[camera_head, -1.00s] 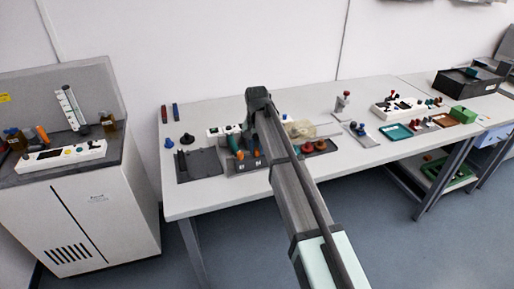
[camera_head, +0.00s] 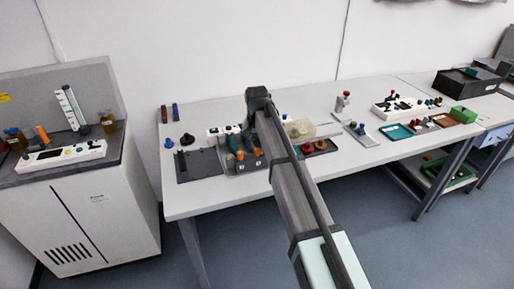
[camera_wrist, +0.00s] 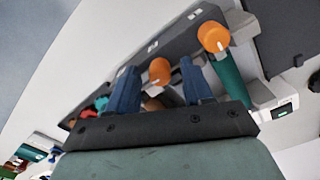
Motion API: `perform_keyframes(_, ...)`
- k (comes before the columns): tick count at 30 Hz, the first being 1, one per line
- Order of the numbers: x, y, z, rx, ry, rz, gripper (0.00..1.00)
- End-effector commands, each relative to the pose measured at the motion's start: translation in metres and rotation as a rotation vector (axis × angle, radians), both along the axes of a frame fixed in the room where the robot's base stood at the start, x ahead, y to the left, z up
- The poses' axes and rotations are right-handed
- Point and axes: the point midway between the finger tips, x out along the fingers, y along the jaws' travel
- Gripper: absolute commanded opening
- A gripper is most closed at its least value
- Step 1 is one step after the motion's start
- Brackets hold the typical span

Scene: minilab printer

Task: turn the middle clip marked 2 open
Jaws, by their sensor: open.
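In the wrist view, my gripper (camera_wrist: 159,68) is open, with its two blue fingers apart. An orange round knob (camera_wrist: 160,70) with a white mark shows in the gap between the fingertips; contact cannot be told. A second orange knob (camera_wrist: 213,37), on a teal body, stands to the right, outside the fingers. Both are along a dark grey holder (camera_wrist: 178,40) with small white labels, too small to read here. In the head view, two orange knobs (camera_head: 239,155) show at the holder's front; my arm covers part of the row and hides the fingers.
Red knobs (camera_head: 307,147) stand right of my arm. A dark tray (camera_head: 199,165) lies to the left on the white table (camera_head: 215,200). A translucent yellowish part (camera_head: 300,129) is behind. A white device with a green display (camera_wrist: 282,111) is at the wrist view's right.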

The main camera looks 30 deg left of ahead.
Motion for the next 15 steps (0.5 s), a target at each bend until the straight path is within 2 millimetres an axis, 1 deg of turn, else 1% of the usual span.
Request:
perform_keyframes(4, 0.000, 0.000, 0.009, 0.000, -0.001, 0.000, 0.51)
perform_keyframes(7, 0.001, 0.001, 0.022, 0.002, -0.002, 0.000, 0.51)
perform_keyframes(15, 0.001, 0.002, 0.075, 0.002, -0.002, 0.000, 0.51)
